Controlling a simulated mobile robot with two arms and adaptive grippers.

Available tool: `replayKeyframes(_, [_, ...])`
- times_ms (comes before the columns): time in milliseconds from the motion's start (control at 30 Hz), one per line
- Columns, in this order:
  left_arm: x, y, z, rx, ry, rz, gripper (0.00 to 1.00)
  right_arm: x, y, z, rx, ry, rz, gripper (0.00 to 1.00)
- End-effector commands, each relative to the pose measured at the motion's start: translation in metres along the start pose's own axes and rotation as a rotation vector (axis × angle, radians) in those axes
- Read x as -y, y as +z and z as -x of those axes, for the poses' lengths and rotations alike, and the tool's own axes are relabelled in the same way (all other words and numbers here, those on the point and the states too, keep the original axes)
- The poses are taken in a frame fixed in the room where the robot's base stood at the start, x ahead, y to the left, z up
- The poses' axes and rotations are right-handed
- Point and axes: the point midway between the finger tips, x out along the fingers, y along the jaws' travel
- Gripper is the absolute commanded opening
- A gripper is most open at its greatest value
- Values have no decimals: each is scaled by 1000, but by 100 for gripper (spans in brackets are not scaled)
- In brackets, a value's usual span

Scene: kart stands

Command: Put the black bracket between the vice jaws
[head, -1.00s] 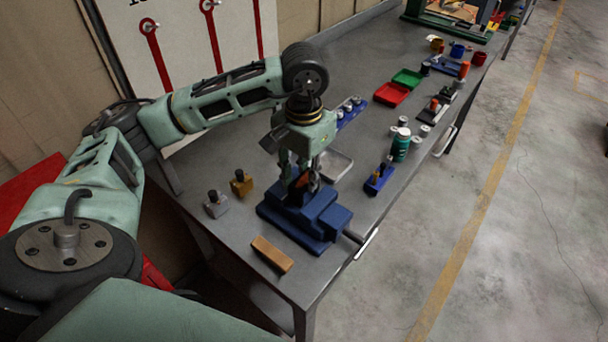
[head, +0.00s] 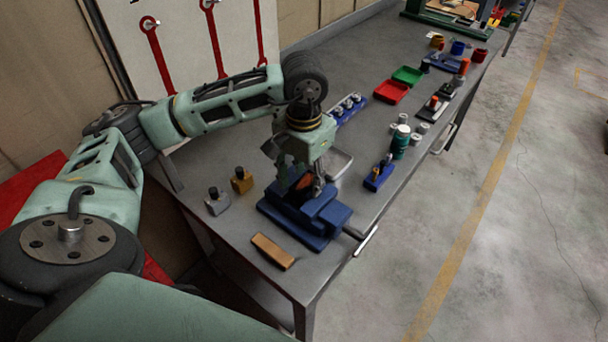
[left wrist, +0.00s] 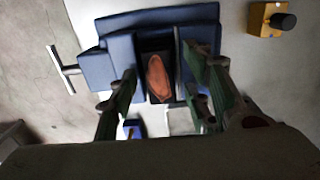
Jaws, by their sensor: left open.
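The blue vice (head: 325,214) stands on the grey bench near its front end. It also fills the upper middle of the left wrist view (left wrist: 110,62). A dark piece with an orange-brown oval face (left wrist: 158,78) stands in the gap between the vice jaws. It looks like the black bracket, but its outline is partly hidden. My left gripper (head: 302,184) is over the vice, pointing down. In the left wrist view its fingers (left wrist: 162,74) are spread on either side of the jaws and the piece, apart from the piece. My right gripper is out of view.
A wooden block (head: 272,251) lies in front of the vice. A yellow block (head: 241,181) and a grey block (head: 217,203) with black knobs stand to its left. A grey tray (head: 339,163) lies behind it. A blue holder (head: 378,177) and green bottle (head: 400,143) stand to the right.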

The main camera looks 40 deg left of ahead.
Motion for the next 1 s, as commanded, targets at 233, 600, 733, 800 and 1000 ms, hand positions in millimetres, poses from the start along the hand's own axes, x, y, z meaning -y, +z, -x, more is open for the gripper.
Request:
replayKeyframes(233, [0,-2,19,-6,0,-1,45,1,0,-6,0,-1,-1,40])
replayKeyframes(600, [0,-1,98,-6,0,1,45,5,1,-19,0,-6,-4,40])
replayKeyframes(733, [0,-1,113,-4,-1,0,45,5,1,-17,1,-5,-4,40])
replayKeyframes(800, [0,-1,117,-2,-1,0,45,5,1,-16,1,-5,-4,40])
replayKeyframes(1000, [0,0,122,-1,0,1,45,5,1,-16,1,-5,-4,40])
